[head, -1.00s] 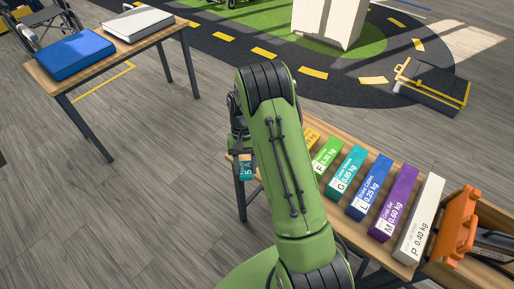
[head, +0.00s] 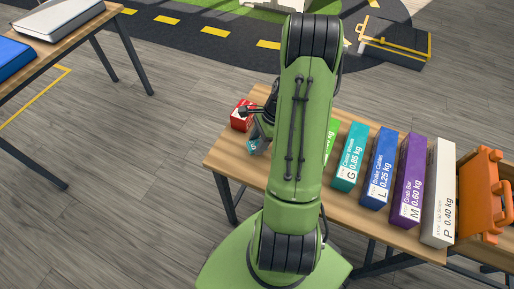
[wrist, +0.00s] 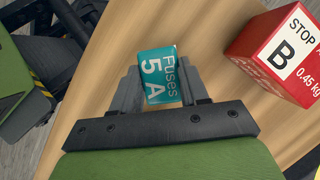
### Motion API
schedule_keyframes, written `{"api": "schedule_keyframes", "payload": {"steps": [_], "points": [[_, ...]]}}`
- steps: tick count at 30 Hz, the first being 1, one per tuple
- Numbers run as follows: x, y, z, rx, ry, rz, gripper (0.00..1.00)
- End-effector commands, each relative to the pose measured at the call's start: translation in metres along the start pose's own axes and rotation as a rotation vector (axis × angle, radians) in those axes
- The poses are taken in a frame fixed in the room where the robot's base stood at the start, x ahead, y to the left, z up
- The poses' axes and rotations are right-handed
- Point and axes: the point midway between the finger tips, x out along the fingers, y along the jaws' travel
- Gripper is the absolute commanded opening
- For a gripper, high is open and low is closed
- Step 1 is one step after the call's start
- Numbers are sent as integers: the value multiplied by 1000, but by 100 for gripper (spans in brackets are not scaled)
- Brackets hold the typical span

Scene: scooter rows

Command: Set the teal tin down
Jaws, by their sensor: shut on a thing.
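The teal tin (wrist: 158,62), labelled "Fuses 5 A", sits between the two grey fingers of my gripper (wrist: 160,86) in the wrist view. My gripper is shut on it, one finger on each side. In the head view the tin (head: 254,147) shows partly, behind my green arm, over the left part of the wooden table (head: 234,162). The wrist view shows bare tabletop around it. I cannot tell whether its underside touches the table.
A red box (wrist: 278,52) marked "B 0.45 kg" stands to the tin's right in the wrist view. A row of labelled boxes, including a teal one (head: 350,158), and an orange item (head: 484,190) stand to the right in the head view.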

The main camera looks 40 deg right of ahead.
Motion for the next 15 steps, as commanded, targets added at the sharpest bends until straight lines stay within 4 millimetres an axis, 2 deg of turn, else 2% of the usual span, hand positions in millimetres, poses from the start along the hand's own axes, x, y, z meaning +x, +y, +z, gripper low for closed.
{"api": "schedule_keyframes", "payload": {"steps": [1, 3, 12, 13, 15], "points": [[13, 1, -5, 2, -1, 3, 14], [22, 1, -9, 1, 0, 3, 14], [23, 0, -10, -1, 1, 2, 14], [24, 0, -10, -1, 1, 2, 46], [23, 0, -10, -2, 1, 1, 56]]}}
